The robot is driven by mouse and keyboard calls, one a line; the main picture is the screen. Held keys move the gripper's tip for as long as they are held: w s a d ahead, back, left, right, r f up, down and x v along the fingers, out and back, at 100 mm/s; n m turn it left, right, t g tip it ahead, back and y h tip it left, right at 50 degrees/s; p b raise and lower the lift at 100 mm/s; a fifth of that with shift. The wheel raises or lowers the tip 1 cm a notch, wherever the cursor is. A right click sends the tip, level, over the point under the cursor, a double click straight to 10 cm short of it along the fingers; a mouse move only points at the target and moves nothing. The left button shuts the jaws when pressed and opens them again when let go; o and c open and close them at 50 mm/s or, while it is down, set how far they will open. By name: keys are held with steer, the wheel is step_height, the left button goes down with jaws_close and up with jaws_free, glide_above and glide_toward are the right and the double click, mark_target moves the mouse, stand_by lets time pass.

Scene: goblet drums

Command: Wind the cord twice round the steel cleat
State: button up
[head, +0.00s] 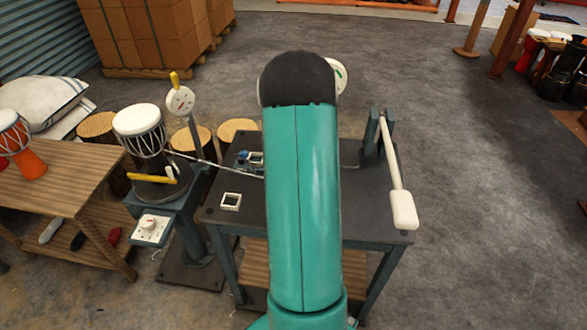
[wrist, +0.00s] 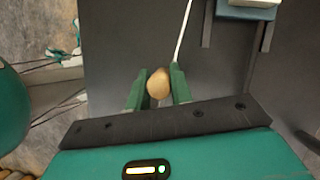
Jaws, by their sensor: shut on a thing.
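In the wrist view my gripper (wrist: 158,86) has its two green fingers closed on a round tan wooden knob (wrist: 158,83). A thin white cord (wrist: 183,35) runs from beside the right finger to the top edge; its join to the knob is hidden. In the head view the cord (head: 215,166) stretches from the white-headed goblet drum (head: 140,130) on its stand towards the dark-topped table (head: 300,215), then passes behind my teal arm. My gripper is hidden there. I cannot make out the steel cleat for certain in either view.
A post with a long white-ended lever (head: 401,195) stands at the table's right. A small white square frame (head: 231,201) lies at its left. A dial gauge (head: 180,100) rises behind the drum. A wooden bench (head: 70,175) is at left. Open floor lies to the right.

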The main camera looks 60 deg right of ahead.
steer(key=s+a, duration=0.2)
steer(key=a, duration=0.1)
steer(key=shift+a+r, duration=0.1)
steer(key=r, duration=0.3)
steer(key=w+r, duration=0.1)
steer(key=r, duration=0.1)
steer(key=shift+a+r, duration=0.3)
steer(key=shift+a, duration=0.1)
